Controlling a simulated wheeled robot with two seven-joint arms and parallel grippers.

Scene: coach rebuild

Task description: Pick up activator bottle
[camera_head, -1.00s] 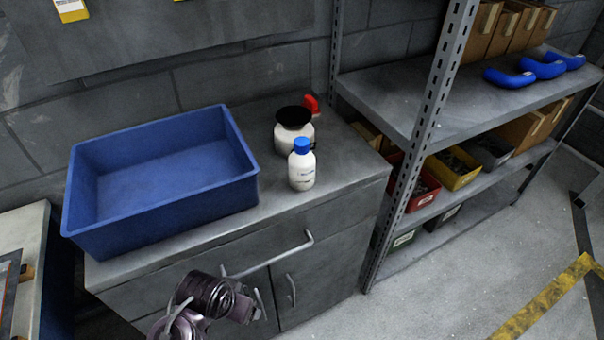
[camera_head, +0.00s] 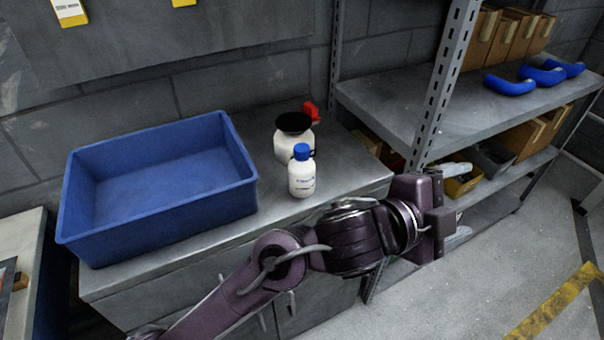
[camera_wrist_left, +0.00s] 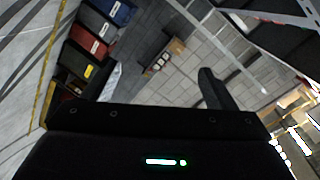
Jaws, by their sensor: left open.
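A small white bottle with a blue cap (camera_head: 302,175) stands upright on the grey cabinet top, near its front edge. I take it to be the activator bottle; its label is too small to read. A larger white container with a black top (camera_head: 293,131) stands just behind it, partly hidden. My left gripper (camera_head: 459,204) is open and empty, to the right of the bottle and beyond the cabinet's right end, in front of the shelving. Its fingers (camera_wrist_left: 160,88) also show in the left wrist view, with no bottle between them. My right gripper is not in view.
A blue tray (camera_head: 70,225) stands left of the bottles on the cabinet (camera_head: 225,228). A red item (camera_head: 312,111) is behind the bottles. A metal shelf post (camera_head: 441,80) rises close to my left gripper. Blue hoses (camera_head: 510,85) lie on the shelf.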

